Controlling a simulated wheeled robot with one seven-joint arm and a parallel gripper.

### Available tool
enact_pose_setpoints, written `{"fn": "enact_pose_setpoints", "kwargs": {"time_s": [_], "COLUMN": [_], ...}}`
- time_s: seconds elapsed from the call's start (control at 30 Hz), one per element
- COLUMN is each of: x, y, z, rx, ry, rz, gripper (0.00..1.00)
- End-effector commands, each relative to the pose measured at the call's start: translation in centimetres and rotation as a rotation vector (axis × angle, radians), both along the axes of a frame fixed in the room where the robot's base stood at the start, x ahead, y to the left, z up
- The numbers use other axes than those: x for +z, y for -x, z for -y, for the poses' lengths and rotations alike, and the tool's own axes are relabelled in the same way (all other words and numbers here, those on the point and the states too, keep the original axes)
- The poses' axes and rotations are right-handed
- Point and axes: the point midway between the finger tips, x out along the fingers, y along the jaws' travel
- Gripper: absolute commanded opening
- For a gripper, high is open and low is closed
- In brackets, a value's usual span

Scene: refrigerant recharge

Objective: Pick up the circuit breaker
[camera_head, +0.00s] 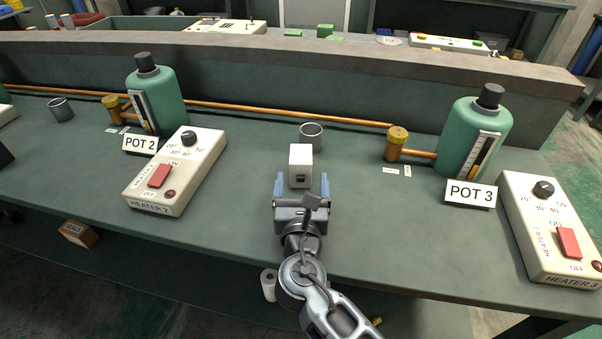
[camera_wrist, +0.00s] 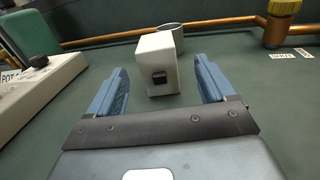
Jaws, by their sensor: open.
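The circuit breaker, a small white block with a black switch on its front, stands upright on the green bench top in the head view (camera_head: 300,164). It also shows in the wrist view (camera_wrist: 157,62), just beyond my fingertips. My gripper (camera_head: 301,184) is open, with its blue fingers pointing at the breaker, one toward each side. In the wrist view my gripper (camera_wrist: 160,82) has clear gaps between both fingers and the breaker. Nothing is held.
A grey metal cup (camera_head: 311,136) stands close behind the breaker. HEATER 2 (camera_head: 177,170) and green POT 2 (camera_head: 158,98) are to the left. Green POT 3 (camera_head: 474,137) and another heater (camera_head: 552,228) are to the right. A copper pipe (camera_head: 270,110) runs along the back. Bench is clear beside the breaker.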

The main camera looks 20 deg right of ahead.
Motion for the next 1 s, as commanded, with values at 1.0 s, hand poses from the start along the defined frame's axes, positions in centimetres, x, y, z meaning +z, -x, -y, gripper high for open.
{"fn": "enact_pose_setpoints", "kwargs": {"time_s": [1.0], "x": [-0.1], "y": [-7.2], "z": [2.9], "rx": [0.0], "ry": [-0.001], "rz": [0.0], "gripper": [0.8]}}
